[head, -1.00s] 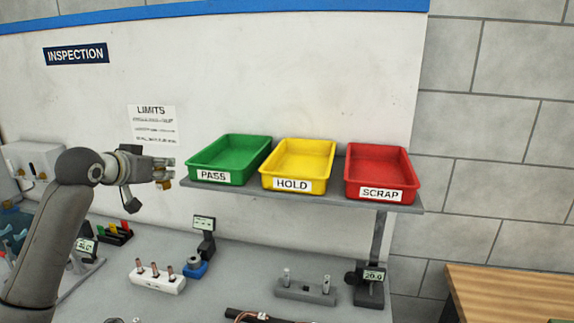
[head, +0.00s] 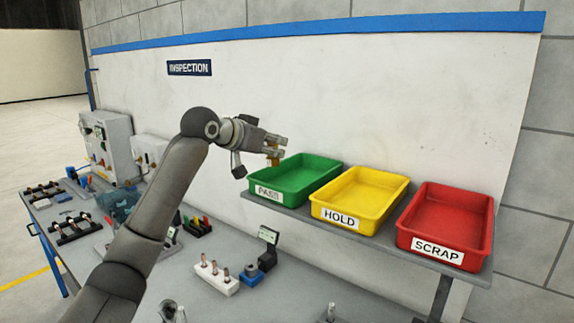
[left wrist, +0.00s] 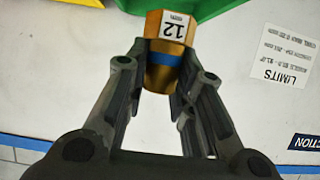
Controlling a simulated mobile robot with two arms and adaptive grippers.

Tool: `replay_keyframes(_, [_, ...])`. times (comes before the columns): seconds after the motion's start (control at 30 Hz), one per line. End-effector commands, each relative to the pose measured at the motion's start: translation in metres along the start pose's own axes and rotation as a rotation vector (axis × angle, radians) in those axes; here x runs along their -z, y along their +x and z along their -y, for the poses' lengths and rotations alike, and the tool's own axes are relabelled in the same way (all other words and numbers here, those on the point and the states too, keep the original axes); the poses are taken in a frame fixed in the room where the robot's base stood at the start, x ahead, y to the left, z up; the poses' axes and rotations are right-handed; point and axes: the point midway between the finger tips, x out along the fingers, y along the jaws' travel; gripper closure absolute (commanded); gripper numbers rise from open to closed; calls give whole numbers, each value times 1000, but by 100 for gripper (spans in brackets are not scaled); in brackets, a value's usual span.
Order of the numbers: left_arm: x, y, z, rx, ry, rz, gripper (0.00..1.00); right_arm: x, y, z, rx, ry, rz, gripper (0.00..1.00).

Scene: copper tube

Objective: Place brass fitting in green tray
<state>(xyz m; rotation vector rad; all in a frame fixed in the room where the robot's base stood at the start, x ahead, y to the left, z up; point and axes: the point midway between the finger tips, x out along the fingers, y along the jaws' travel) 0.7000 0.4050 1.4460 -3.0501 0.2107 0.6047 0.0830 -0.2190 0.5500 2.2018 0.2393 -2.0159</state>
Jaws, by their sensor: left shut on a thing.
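The brass fitting (head: 272,159) is a gold-coloured piece at the tips of my left gripper (head: 277,149). In the left wrist view the fitting (left wrist: 165,64) shows a "12" label and a dark blue band, with the gripper fingers (left wrist: 160,75) shut on its sides. The green tray (head: 297,187), labelled PASS, stands at the left of the shelf. The gripper and fitting are by its back left corner, at about rim height or above; I cannot tell whether the fitting is over the tray. The green tray edge (left wrist: 205,8) shows beyond the fitting. My right gripper is out of view.
A yellow HOLD tray (head: 352,216) and a red SCRAP tray (head: 433,250) stand to the right on the grey shelf (head: 385,243). Below, the bench holds a white block with copper pieces (head: 217,282) and a small display (head: 268,236). The wall is behind.

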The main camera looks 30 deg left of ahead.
Motion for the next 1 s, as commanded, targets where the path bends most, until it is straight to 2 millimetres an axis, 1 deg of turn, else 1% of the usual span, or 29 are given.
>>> replay_keyframes(0.03, [-4, 12, -1, -3, -3, 6, 100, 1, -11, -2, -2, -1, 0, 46])
replay_keyframes(0.1, [-12, 26, 0, -2, -2, 5, 100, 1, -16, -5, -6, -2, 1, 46])
replay_keyframes(0.2, [-21, 42, 0, -2, -2, 2, 100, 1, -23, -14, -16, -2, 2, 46])
replay_keyframes(0.33, [-28, 54, 1, 0, 0, -1, 100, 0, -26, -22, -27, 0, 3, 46])
replay_keyframes(0.43, [-31, 60, 1, 0, -1, 0, 100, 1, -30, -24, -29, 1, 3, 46])
replay_keyframes(0.5, [-36, 69, 1, -1, -2, 3, 100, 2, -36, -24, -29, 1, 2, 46])
replay_keyframes(0.7, [-56, 75, 1, 0, 1, 1, 100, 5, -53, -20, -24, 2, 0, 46])
replay_keyframes(0.83, [-62, 78, 1, 0, 1, -2, 100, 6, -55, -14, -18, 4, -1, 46])
replay_keyframes(1.0, [-63, 78, 2, 0, 1, -3, 100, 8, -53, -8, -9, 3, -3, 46])
